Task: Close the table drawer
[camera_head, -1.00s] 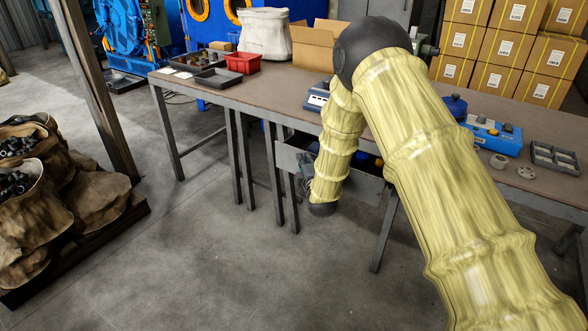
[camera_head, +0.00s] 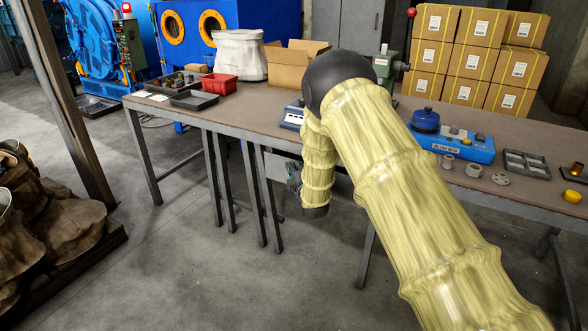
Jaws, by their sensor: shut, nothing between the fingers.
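The work table (camera_head: 240,118) has a brown top and grey metal legs. The grey drawer (camera_head: 277,165) hangs under its front edge, largely hidden behind my yellow-sleeved arm. Its front shows left of my forearm, close under the tabletop, and no contents are visible. I cannot tell whether it is fully flush. My gripper (camera_head: 293,178) is a small dark shape at the drawer front, left of my forearm. It is partly hidden, looks shut, and holds nothing that I can see. I cannot tell whether it touches the drawer.
On the table are a red bin (camera_head: 219,83), a white bag (camera_head: 240,55), an open cardboard box (camera_head: 297,65) and a blue device (camera_head: 455,143). Brown sacks (camera_head: 40,215) stand at left. The floor before the table is clear.

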